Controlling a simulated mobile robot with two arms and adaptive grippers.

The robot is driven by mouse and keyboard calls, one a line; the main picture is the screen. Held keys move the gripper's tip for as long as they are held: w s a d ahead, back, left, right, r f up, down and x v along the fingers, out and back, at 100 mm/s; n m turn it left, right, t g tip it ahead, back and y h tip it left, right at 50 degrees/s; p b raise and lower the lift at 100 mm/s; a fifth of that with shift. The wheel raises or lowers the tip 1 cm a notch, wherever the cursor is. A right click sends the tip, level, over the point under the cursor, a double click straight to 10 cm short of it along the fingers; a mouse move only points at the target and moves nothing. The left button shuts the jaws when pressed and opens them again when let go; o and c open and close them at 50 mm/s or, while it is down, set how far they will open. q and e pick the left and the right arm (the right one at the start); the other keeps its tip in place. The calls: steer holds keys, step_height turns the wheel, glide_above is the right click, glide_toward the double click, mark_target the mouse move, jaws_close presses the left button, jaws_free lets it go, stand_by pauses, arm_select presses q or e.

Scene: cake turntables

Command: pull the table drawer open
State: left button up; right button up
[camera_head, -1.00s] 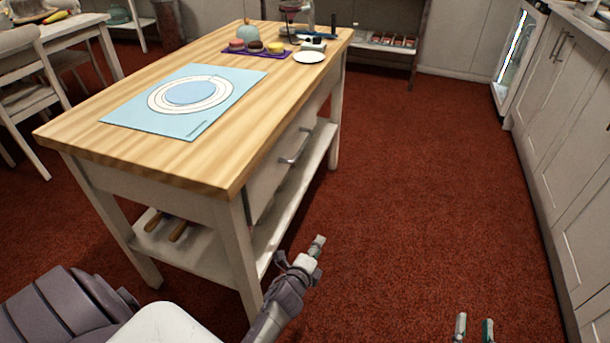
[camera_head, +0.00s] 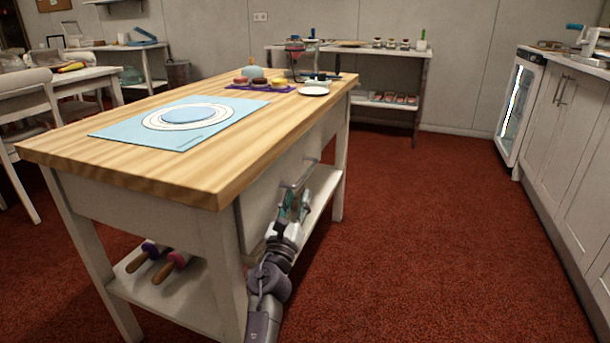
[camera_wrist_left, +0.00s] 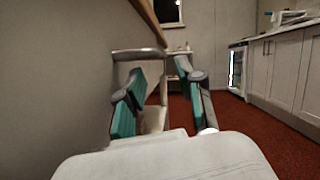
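The wooden-topped table (camera_head: 200,172) stands left of centre, with a pale drawer front (camera_head: 262,205) in its right side. The drawer looks shut. Its metal bar handle (camera_head: 298,178) is near the middle of that side, and the handle also shows in the left wrist view (camera_wrist_left: 138,54). My left gripper (camera_head: 294,203) is just below and in front of the handle in the head view. In the left wrist view its teal-padded fingers (camera_wrist_left: 160,88) are apart with nothing between them, and the handle lies ahead of the tips, towards the left finger. My right gripper is not in view.
A blue mat (camera_head: 165,130), a purple tray of cakes (camera_head: 262,88) and a white plate (camera_head: 314,91) lie on the table. Rolling pins (camera_head: 165,264) lie on its lower shelf. Red floor (camera_head: 430,230) is clear between the table and the white cabinets (camera_head: 570,130).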

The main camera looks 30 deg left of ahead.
mark_target(305, 173)
arm_select(q)
steer(key=x, duration=0.8)
steer(key=shift+w, duration=0.1)
jaws_close()
